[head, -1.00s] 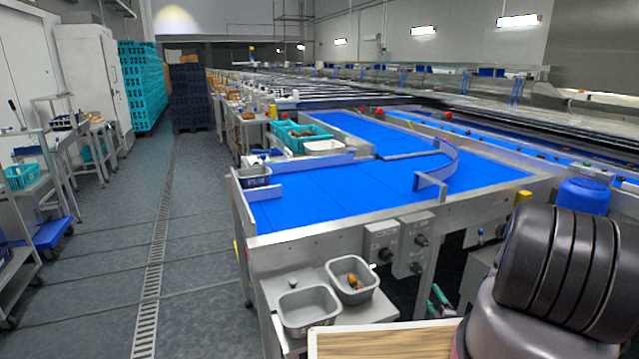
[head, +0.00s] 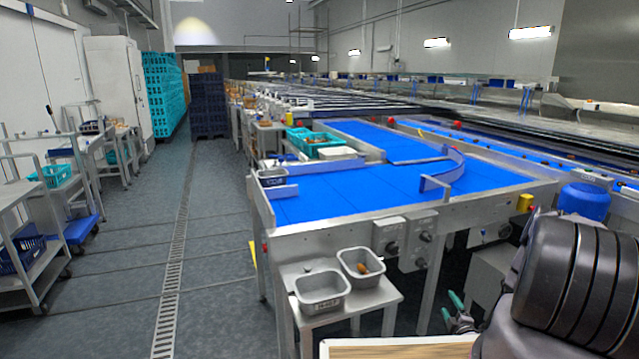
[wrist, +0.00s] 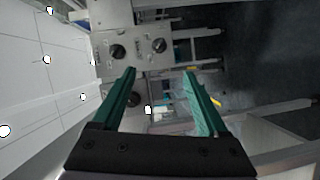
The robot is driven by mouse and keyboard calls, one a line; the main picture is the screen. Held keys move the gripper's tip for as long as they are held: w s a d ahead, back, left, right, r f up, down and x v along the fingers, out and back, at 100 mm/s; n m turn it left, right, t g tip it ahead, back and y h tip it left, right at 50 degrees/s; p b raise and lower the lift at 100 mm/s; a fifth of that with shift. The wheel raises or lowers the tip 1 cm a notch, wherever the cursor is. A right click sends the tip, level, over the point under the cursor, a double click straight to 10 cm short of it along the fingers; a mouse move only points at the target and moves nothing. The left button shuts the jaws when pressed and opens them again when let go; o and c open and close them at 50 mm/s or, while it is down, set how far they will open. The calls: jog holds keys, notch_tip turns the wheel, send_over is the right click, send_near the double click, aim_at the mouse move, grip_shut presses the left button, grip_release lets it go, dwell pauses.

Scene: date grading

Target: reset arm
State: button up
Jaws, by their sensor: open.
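My gripper (wrist: 160,95) has two green fingers set wide apart with nothing between them in the wrist view. Beyond them are the control boxes with black knobs (wrist: 150,45) on the table's side. In the head view, my green fingertips (head: 453,304) show low at the right, beside the small steel stand and apart from it. My dark arm link covers the lower right corner.
A blue belt table (head: 350,197) fills the middle. A small stand (head: 370,303) holds two grey tubs, an empty one (head: 322,289) and one with a brown item (head: 362,268). Carts (head: 30,200) line the left. The grey floor aisle (head: 212,240) is clear.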

jog(key=w+d+r+m+g, duration=0.1)
jog(key=w+d+r+m, duration=0.15)
jog(key=w+r, duration=0.6)
jog(key=w+d+r+m+g, duration=0.1)
jog(key=w+d+r, duration=0.3)
jog(key=r, duration=0.7)
jog(key=w+a+r+m+g+h, duration=0.1)
jog(key=a+r+m+g, duration=0.15)
jog(key=r, duration=0.95)
jog(key=a+r+m+g, duration=0.1)
jog(key=a+r+m, duration=0.2)
jog(key=r, duration=1)
jog(key=s+a+r+m+g, duration=0.1)
jog(key=s+a+r+m, duration=0.2)
jog(key=s+a+r, duration=0.35)
jog(key=s+a+r+m+g, duration=0.1)
jog(key=s+a+r+m, duration=0.25)
jog(key=s+r, duration=0.65)
jog(key=s+a+r+m+y, duration=0.1)
jog(key=s+a, duration=0.2)
jog(key=s, duration=0.5)
jog(key=s+a+r+m+g+y, duration=0.1)
jog(key=s+a+r, duration=0.1)
jog(key=s, duration=0.5)
jog(key=s+a+r+m+g+y, duration=0.1)
jog(key=s+a+r+m, duration=0.1)
jog(key=s+a, duration=0.3)
jog(key=s, duration=0.3)
jog(key=shift+s+y, duration=0.3)
jog(key=shift+s, duration=0.05)
